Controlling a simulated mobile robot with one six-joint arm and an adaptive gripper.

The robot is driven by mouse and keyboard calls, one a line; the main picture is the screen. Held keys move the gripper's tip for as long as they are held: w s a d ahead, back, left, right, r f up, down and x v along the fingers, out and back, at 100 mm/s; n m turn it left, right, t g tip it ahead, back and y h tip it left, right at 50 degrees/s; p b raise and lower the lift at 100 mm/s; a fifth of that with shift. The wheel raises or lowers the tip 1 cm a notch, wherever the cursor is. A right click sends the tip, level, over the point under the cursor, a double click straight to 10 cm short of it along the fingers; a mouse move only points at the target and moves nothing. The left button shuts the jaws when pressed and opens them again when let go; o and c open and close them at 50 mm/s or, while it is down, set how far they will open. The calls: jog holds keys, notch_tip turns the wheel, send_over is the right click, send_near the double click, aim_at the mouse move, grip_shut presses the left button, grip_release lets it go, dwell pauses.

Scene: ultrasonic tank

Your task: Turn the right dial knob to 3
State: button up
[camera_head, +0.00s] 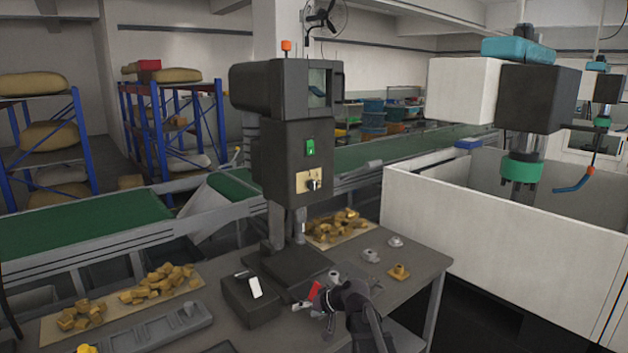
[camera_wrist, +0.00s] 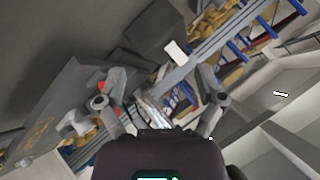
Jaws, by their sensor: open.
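A dial knob (camera_head: 314,185) sits on a beige plate (camera_head: 304,180) on the front of the dark upright machine (camera_head: 288,150). Only this one knob is clear, at the plate's right part, and its pointer and any numbers are too small to read. My gripper (camera_head: 318,308) is over the bench in front of the machine's base, well below the knob and apart from it. In the wrist view my gripper (camera_wrist: 160,100) has its two fingers spread, with nothing clearly held between them. The dial is not identifiable in the wrist view.
A green switch (camera_head: 310,146) is above the beige plate. A black box (camera_head: 250,300) with a white tab stands left of my gripper. Small metal parts (camera_head: 371,255) lie to the right on the bench (camera_head: 415,275). A white-walled tank (camera_head: 450,235) stands farther right.

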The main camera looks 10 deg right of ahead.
jog(key=w+d+r+m+t+y+p, duration=0.1)
jog(key=w+d+r+t+p, duration=0.3)
jog(key=r, duration=0.5)
jog(key=w+d+r+m+t+p, duration=0.1)
jog(key=w+d+r+p, duration=0.2)
jog(key=w+r+p, duration=0.4)
jog(key=m+t+h+p, duration=0.1)
jog(key=m+t+p, duration=0.3)
jog(key=t, duration=0.1)
send_near(314, 186)
jog(key=v, duration=0.3)
jog(key=shift+s+d+r, duration=0.1)
jog(key=shift+d+r, duration=0.05)
jog(key=shift+d, duration=0.15)
jog(key=x, duration=1.3)
jog(key=shift+w+a+f, duration=0.2)
jog(key=shift+w+a, duration=0.1)
jog(key=shift+a, duration=0.05)
jog(key=c, duration=1.1)
